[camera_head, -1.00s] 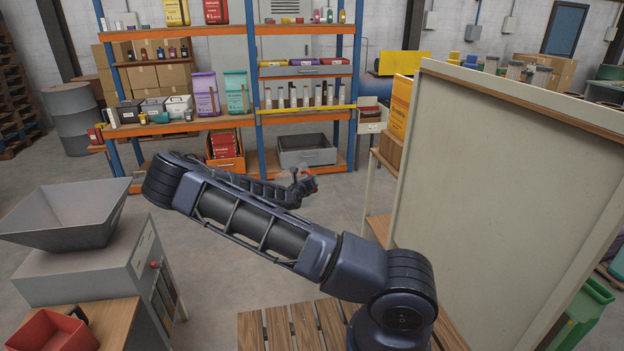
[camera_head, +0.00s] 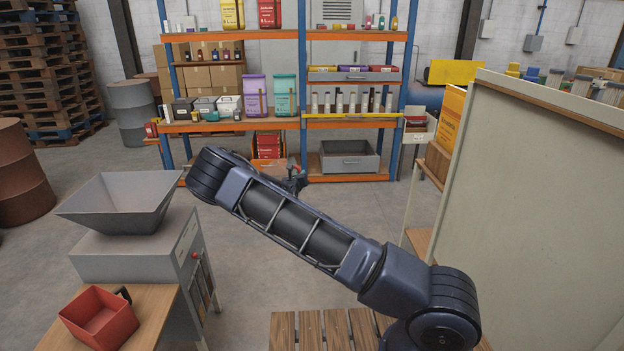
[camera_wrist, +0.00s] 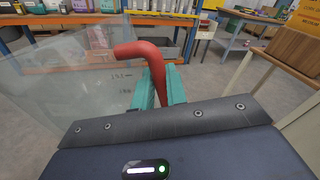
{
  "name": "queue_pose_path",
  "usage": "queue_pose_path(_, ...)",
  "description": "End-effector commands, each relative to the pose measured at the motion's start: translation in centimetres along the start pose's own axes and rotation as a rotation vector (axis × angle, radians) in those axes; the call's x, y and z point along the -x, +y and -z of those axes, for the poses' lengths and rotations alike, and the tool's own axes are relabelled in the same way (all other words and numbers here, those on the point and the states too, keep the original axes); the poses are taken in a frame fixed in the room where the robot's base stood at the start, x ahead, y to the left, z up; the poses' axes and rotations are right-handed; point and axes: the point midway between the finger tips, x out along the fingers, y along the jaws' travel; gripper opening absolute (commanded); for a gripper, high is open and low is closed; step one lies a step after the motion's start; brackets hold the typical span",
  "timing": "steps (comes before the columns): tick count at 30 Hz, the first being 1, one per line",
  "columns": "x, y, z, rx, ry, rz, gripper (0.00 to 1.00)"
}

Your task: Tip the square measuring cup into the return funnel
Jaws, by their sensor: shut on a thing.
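My gripper (camera_wrist: 159,90) has its teal fingers shut on the red handle of a clear measuring cup (camera_wrist: 95,80). The cup fills the left of the wrist view and carries printed marks. Its full shape, tilt and contents are hard to tell. In the head view my gripper is small and partly hidden behind my arm, over open floor before the shelves. A grey, square, wide-mouthed funnel (camera_head: 122,205) stands on a grey machine at the left, well apart from my gripper. A red square container with a black handle (camera_head: 98,318) sits upright on a wooden table.
The grey machine (camera_head: 135,255) stands beside the wooden table (camera_head: 155,320). A loaded blue-and-orange shelf rack (camera_head: 230,125) is at the back. A tall pale panel (camera_head: 545,190) blocks the right side. The floor between is clear. Barrels (camera_head: 20,180) stand at the far left.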

Motion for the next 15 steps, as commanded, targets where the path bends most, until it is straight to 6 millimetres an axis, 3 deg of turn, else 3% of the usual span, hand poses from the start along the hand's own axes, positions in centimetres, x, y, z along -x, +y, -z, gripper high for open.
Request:
queue_pose_path(8,0.8,4.9,-3.0,-0.028,-0.027,-0.049,0.00)
queue_pose_path(15,2.1,9.8,-6.8,-0.064,-0.048,-0.091,0.00)
